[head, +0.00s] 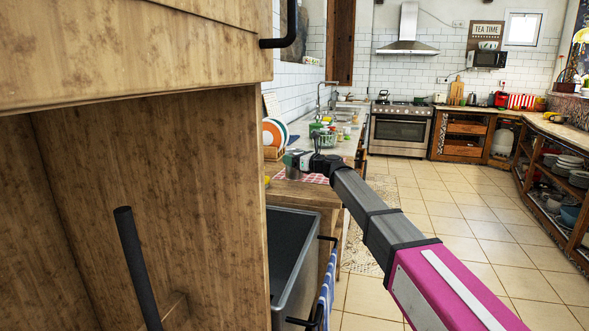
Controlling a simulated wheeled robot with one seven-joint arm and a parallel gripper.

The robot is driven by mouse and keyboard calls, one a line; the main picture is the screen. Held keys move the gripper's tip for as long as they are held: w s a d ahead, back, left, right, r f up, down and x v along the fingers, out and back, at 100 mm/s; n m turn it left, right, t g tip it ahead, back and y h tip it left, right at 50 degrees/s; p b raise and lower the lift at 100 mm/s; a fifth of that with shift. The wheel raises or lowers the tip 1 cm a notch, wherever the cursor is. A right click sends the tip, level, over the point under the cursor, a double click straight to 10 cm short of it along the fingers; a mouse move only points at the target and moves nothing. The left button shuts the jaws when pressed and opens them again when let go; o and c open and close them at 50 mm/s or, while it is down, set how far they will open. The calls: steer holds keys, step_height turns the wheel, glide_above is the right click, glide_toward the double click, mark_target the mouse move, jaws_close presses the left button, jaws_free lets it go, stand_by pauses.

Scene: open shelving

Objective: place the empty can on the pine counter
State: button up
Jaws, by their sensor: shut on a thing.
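My arm reaches from the lower right to the near end of a pine counter (308,194) left of centre. My gripper (296,163) is small at the end of it, over the counter top. It is shut on a small grey can (293,172), which looks upright. The fingers and part of the can are hard to make out at this size. I cannot tell whether the can touches the counter or is held just above it.
A large wooden cabinet (150,180) fills the left side. Plates (273,132) in a rack and a green-and-white basket (324,137) stand behind the gripper. The tiled floor (470,225) to the right is open.

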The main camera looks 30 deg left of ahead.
steer(key=shift+f, duration=2)
steer(key=o, duration=0.9)
steer(key=shift+f, duration=0.1)
steer(key=d, duration=0.4)
steer(key=s+d, duration=0.1)
steer(key=d, duration=0.6)
steer(key=shift+s+d, duration=0.25)
steer(key=shift+d, duration=0.25)
